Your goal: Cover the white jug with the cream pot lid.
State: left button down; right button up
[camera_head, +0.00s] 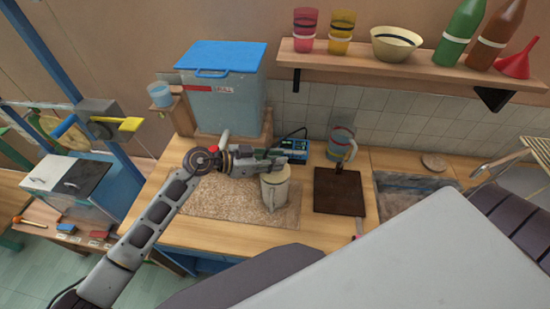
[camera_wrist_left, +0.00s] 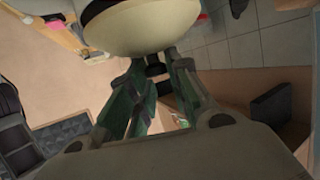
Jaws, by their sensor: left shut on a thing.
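The white jug (camera_head: 273,194) stands upright on the speckled mat, with its handle toward the front. The cream pot lid (camera_head: 276,172) shows as a pale disc at the jug's mouth, partly hidden by my left gripper (camera_head: 290,157). I cannot tell whether it rests fully on the rim. The left gripper is shut on the lid, just above and behind the jug. In the left wrist view a large cream rounded surface with a dark part, apparently the lid (camera_wrist_left: 150,32), lies at the fingertips (camera_wrist_left: 155,68). My right gripper is not in view.
The speckled mat (camera_head: 215,203) has free room left of the jug. A dark board (camera_head: 338,193) lies to the right, with a clear pitcher (camera_head: 342,146) behind it. A shelf (camera_head: 410,67) hangs above.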

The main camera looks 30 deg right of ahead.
pick_arm(q)
jog(key=shift+f, duration=0.45)
dwell(0.9)
jog(key=c, duration=1.3)
grip_release()
jog(key=shift+o, duration=0.2)
jog(key=shift+a, duration=0.15)
jog(key=v, duration=1.1)
jog(key=shift+a+r, duration=0.15)
jog(key=shift+a, duration=0.2)
jog(key=shift+w, duration=0.1)
